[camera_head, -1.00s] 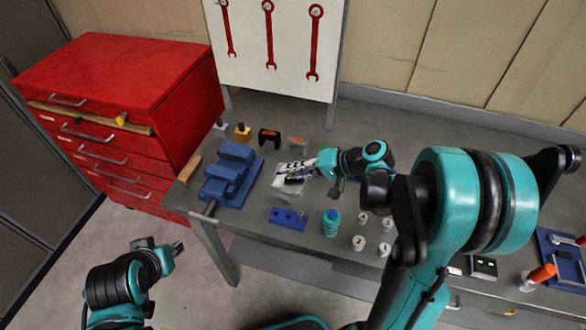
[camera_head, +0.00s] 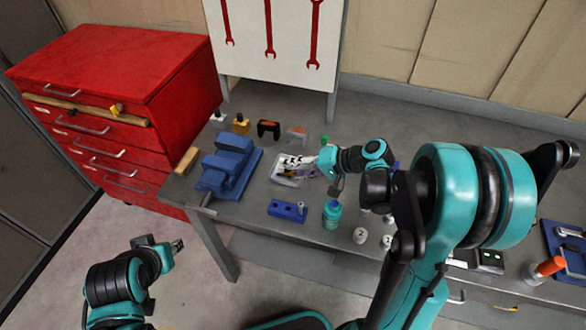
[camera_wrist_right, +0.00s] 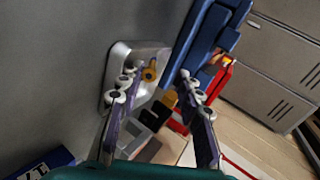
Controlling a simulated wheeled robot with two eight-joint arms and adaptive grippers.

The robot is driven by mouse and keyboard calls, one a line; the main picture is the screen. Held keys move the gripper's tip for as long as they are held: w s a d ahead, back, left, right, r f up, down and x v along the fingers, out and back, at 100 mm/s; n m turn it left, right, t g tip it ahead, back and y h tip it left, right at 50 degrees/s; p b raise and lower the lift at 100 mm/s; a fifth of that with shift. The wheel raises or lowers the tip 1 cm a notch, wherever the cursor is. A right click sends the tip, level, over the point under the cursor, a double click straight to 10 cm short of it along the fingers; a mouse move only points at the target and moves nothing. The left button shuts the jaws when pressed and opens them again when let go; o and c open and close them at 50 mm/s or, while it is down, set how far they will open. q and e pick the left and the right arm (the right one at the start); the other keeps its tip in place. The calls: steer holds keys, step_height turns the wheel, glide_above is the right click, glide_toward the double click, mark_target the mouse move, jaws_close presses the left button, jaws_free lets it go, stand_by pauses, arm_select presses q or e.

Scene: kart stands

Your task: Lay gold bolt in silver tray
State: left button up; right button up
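The silver tray (camera_head: 283,181) lies on the grey table beside the blue vise, partly under my right gripper (camera_head: 302,164). The tray (camera_wrist_right: 118,64) also shows in the right wrist view, with the gold bolt (camera_wrist_right: 149,72) appearing inside its rim near the right side. My right gripper (camera_wrist_right: 158,85) has its fingers spread wide, in front of the tray, with nothing clamped between them. In the head view the bolt cannot be made out. My left gripper (camera_head: 177,245) is off the table at lower left, too small to read its opening.
The blue vise (camera_head: 230,165) stands left of the tray. A blue block (camera_head: 287,210), a teal bottle (camera_head: 332,214) and white numbered cylinders (camera_head: 360,236) are nearer the front. Clamps (camera_head: 268,129) stand behind. A red cabinet (camera_head: 110,85) is at left.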

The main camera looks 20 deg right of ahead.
steer(key=v, duration=1.2)
steer(key=shift+s+f, duration=0.1)
steer(key=shift+s, duration=0.05)
stand_by(0.4)
